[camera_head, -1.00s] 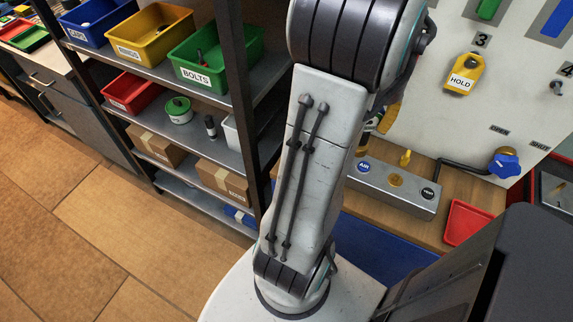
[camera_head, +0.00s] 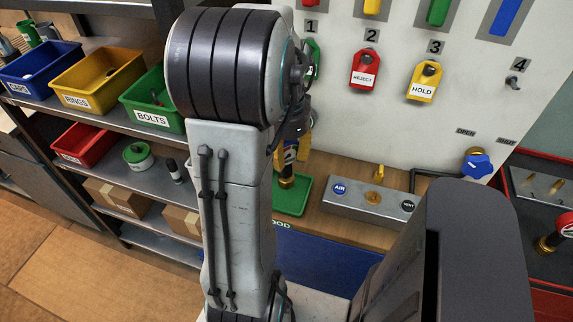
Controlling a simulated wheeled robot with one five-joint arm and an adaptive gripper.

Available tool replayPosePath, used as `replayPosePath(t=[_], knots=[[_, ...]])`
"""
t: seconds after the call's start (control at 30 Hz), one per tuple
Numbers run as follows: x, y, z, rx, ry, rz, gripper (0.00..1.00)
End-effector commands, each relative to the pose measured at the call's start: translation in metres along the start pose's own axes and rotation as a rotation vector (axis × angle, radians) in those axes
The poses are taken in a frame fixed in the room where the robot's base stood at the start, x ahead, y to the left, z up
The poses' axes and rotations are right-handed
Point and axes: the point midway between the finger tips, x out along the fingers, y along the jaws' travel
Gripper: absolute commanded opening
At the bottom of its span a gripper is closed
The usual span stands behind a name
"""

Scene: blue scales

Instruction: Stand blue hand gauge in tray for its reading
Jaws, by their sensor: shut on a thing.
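My gripper (camera_head: 291,152) is partly hidden behind my own arm, with its yellow fingers pointing down. It is shut on a small gauge (camera_head: 287,181), whose dark and brass lower end shows below the fingers. Its dial and hand colour are too small and covered to tell. A green tray (camera_head: 297,206) sits on the wooden bench just below the gauge, its label partly hidden and ending in "OOD". The gauge overlaps the tray in the picture; I cannot tell whether it touches it.
A metal block (camera_head: 350,204) with AIR and VENT buttons and a brass port stands right of the tray. A blue valve knob (camera_head: 478,163) is behind it. REJECT (camera_head: 364,71) and HOLD (camera_head: 423,83) tags hang on the panel. A shelf with bins (camera_head: 152,105) is at left.

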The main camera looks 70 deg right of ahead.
Motion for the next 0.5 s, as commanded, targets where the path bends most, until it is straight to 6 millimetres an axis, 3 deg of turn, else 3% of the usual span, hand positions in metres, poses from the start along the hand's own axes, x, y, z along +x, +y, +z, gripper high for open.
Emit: replayPosePath(t=[0.5], knots=[[0.039, 0.000, 0.000, 0.000, 0.000, 0.000, 0.02]])
